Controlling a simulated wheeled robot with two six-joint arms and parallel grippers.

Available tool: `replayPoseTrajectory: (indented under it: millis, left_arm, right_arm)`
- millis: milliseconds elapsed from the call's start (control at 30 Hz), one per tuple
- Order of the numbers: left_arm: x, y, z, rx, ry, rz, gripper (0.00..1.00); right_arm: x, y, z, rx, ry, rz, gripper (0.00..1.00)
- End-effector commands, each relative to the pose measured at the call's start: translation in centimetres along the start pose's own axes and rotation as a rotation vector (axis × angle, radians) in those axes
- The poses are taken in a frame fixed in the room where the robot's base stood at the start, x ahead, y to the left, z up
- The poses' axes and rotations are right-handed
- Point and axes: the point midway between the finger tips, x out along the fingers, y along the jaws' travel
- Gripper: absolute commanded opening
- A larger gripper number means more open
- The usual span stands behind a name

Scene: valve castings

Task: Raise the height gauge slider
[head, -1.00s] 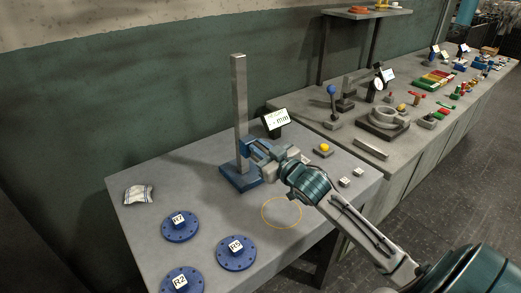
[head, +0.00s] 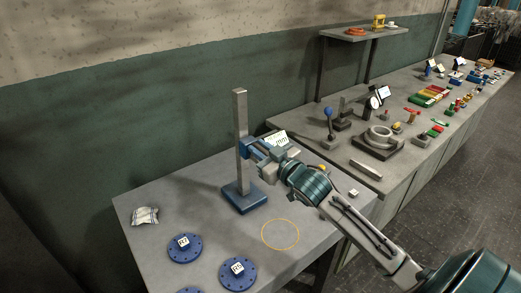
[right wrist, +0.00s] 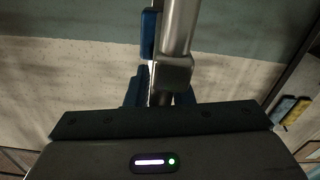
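The height gauge has an upright grey post (head: 240,125) on a blue base (head: 244,199), on the near table. Its blue slider (head: 252,146) sits around the middle of the post, well above the base. My right gripper (head: 263,151) is at the slider from the right and appears shut on it; the fingertips are partly hidden. In the right wrist view the post (right wrist: 181,28) rises beyond the gripper, with part of the blue slider (right wrist: 148,35) beside it. My left gripper is not in view.
A display (head: 281,138) stands behind my right gripper, partly covered. Blue flanges (head: 185,249) and a small white packet (head: 145,216) lie left on the table. A yellow ring marking (head: 280,234) is on the bare tabletop. A second bench (head: 366,170) with castings extends right.

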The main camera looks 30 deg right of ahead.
Motion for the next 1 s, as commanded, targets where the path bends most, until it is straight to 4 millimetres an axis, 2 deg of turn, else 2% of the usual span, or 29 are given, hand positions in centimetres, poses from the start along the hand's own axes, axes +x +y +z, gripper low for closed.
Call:
replayPoseTrajectory:
  millis: [33, 67, 467, 1000]
  left_arm:
    - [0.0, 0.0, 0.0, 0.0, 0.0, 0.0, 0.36]
    - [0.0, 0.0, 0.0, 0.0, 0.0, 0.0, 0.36]
    - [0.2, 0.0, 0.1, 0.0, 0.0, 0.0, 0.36]
    - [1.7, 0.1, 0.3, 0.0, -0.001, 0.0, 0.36]
  right_arm:
    - [0.0, 0.0, 0.0, 0.0, 0.0, 0.0, 0.32]
    - [0.0, 0.0, 0.0, 0.0, 0.0, 0.0, 0.36]
    - [-0.6, 0.0, 0.2, 0.001, -0.005, 0.0, 0.36]
    - [-7.0, 0.1, 0.3, -0.008, -0.009, 0.001, 0.36]
